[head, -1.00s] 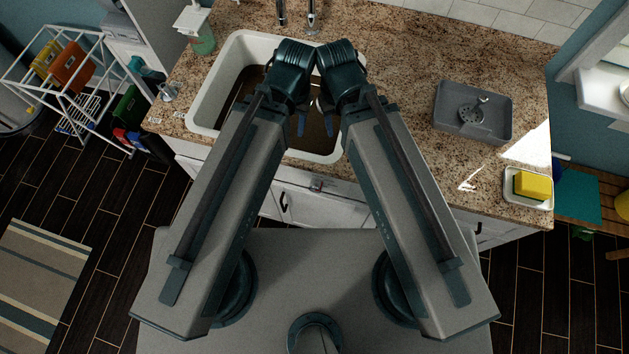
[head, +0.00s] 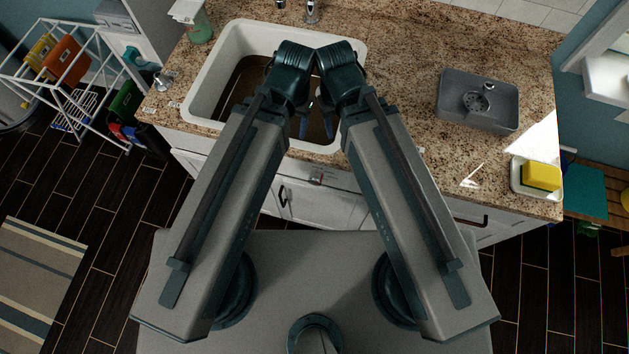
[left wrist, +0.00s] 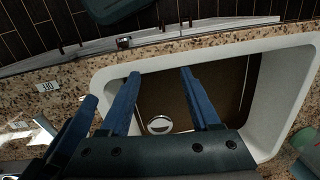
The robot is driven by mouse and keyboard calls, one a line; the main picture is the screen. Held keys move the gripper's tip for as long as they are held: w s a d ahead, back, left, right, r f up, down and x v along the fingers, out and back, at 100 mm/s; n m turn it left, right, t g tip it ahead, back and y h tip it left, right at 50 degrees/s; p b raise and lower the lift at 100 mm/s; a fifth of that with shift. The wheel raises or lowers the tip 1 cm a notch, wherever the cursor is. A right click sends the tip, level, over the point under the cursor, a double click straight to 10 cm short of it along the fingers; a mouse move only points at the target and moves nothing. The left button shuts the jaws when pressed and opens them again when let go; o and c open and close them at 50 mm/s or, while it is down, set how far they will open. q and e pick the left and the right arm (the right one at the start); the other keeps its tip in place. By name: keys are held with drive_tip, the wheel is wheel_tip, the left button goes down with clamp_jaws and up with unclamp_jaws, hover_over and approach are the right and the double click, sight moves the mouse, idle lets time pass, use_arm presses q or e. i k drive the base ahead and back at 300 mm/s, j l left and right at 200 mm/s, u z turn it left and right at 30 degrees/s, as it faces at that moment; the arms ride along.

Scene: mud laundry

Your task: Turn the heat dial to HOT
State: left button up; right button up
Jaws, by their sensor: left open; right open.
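I cannot make out the heat dial for certain in any view. A small white label (left wrist: 46,86), seeming to read HO, lies on the speckled counter beside the sink in the left wrist view. A pale shiny shape (left wrist: 43,128) near it is too unclear to name. My left gripper (head: 303,127) is open and empty over the sink; its two blue fingers stand apart in the left wrist view (left wrist: 160,72). My right gripper (head: 327,122) is open beside it. Its fingers are largely hidden behind its wrist, and my arms cover part of the counter front.
The white sink (head: 197,92) holds brown water. A grey basin (head: 452,112) and a yellow sponge (head: 541,176) on a dish stand on the right counter. A metal knob-like fitting (head: 163,80) and a soap dispenser (head: 196,28) are at left. White cabinets (head: 330,207) run below.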

sight(316, 177)
drive_tip(key=k+l+u, duration=0.5)
drive_tip(key=k, duration=0.3)
drive_tip(key=k+l+u, duration=0.2)
drive_tip(key=k, duration=0.25)
drive_tip(key=j, duration=0.1)
